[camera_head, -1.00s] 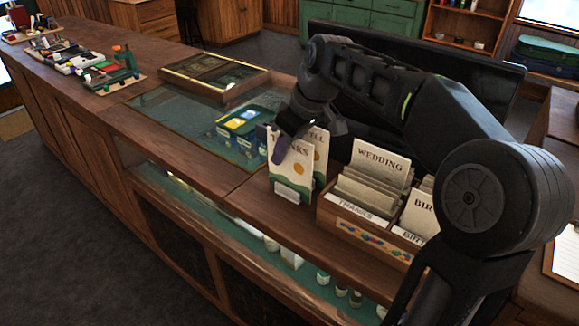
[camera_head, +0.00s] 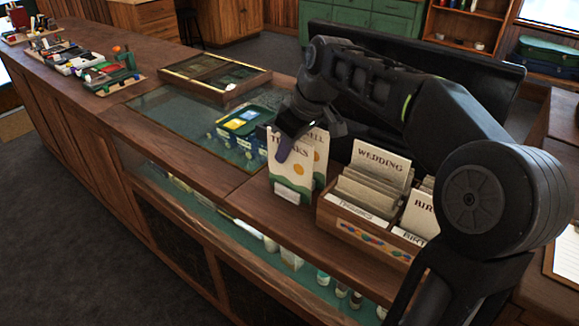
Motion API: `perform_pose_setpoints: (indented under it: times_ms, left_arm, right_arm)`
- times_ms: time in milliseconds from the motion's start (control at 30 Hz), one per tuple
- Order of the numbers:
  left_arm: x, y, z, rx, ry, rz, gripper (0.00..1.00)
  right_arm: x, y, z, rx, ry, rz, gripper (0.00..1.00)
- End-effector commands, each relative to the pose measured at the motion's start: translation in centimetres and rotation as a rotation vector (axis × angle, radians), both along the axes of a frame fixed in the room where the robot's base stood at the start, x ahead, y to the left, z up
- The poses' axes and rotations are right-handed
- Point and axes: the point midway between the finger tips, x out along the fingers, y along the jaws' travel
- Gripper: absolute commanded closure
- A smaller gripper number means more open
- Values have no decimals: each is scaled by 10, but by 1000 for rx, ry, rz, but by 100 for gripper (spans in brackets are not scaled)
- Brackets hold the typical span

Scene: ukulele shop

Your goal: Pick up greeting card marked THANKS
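The THANKS card (camera_head: 284,174), cream with a green and dark wavy foot and an orange dot, stands upright in a small clear holder (camera_head: 287,194) on the wooden counter. Behind it stands another card (camera_head: 322,150) whose visible lettering ends in "ELL". My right gripper (camera_head: 283,150) is at the top of the THANKS card. One finger hangs in front of the card's face and covers part of its lettering. The other finger is not clearly seen, so its opening and any grip on the card cannot be told. My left gripper is out of view.
A wooden card box (camera_head: 366,235) with WEDDING (camera_head: 381,160), THANKS-labelled and birthday sections stands right of the holder. A glass countertop with a green and blue box (camera_head: 243,122) lies to the left. A dark screen (camera_head: 440,62) stands behind my arm.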

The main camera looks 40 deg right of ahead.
Motion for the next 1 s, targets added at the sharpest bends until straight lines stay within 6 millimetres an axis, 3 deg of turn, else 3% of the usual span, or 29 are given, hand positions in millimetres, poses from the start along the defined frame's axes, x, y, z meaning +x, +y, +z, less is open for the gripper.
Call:
perform_pose_setpoints:
  times_ms: [433,600,1000]
  left_arm:
    - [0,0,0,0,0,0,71]
    - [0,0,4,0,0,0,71]
    - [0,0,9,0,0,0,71]
  right_arm:
    - [0,0,1,0,0,0,100]
    - [0,0,10,-1,-1,1,100]
    - [1,0,83,0,-4,1,100]
